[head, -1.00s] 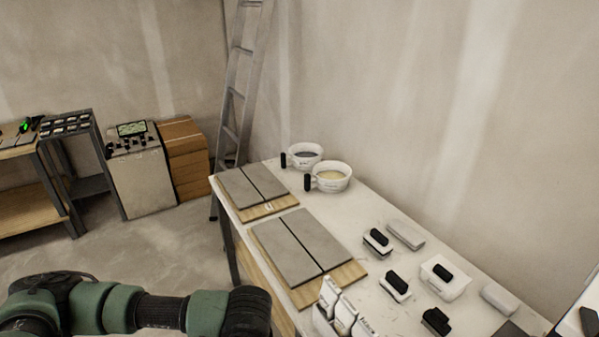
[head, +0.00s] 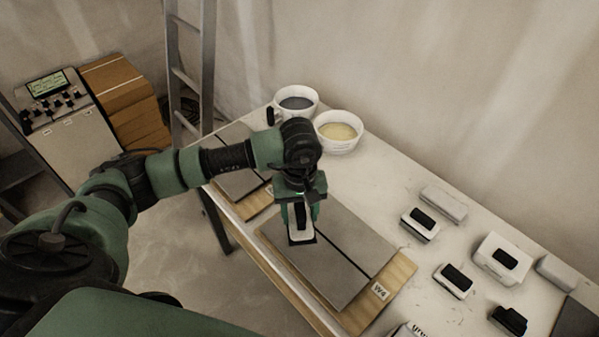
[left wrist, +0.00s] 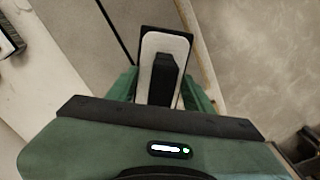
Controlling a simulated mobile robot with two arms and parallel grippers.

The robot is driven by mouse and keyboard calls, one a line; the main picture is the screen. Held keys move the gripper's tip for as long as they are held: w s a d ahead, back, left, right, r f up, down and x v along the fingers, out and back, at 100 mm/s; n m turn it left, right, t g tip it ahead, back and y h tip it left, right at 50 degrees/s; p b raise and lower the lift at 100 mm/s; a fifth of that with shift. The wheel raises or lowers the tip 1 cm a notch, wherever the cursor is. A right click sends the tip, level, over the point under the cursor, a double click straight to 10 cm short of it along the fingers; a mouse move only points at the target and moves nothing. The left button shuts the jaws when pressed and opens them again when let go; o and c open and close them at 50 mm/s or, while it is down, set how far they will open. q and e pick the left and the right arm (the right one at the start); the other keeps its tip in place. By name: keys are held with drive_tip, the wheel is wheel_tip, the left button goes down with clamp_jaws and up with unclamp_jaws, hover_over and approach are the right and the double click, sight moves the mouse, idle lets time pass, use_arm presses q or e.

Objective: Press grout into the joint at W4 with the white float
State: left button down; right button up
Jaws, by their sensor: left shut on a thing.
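My left gripper (head: 301,218) is shut on the black handle of a float (head: 301,238), which has a white body and a dark base. The float is over the left tile of the board labelled W4 (head: 379,291). I cannot tell whether it touches the tile. The joint (head: 345,255) is a dark line between two grey tiles, to the right of the float. In the left wrist view the float (left wrist: 179,45) is to the right of the joint (left wrist: 114,31), apart from it. My right gripper is not in view.
Bowls of dark (head: 296,102) and yellowish (head: 339,132) material stand at the back of the table. Another tiled board (head: 235,180) lies beyond W4. Several black-handled tools (head: 420,224) and pale blocks (head: 443,204) lie to the right. A ladder (head: 192,65) leans behind.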

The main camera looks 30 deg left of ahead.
use_arm(q)
drive_tip(key=w+a+r+n+p, duration=0.1)
drive_tip(key=w+a+r+n, duration=0.2)
drive_tip(key=w+n, duration=0.3)
drive_tip(key=shift+n, duration=0.6)
drive_tip(key=f+b, duration=0.1)
drive_tip(key=f, duration=0.1)
drive_tip(key=f+b, duration=0.1)
drive_tip(key=f, duration=0.1)
drive_tip(key=f+b, duration=0.1)
drive_tip(key=f, duration=0.1)
drive_tip(key=shift+w+a+f, duration=0.25)
drive_tip(key=shift+w, duration=0.05)
drive_tip(key=shift+f+b, duration=0.3)
drive_tip(key=shift+b, duration=0.1)
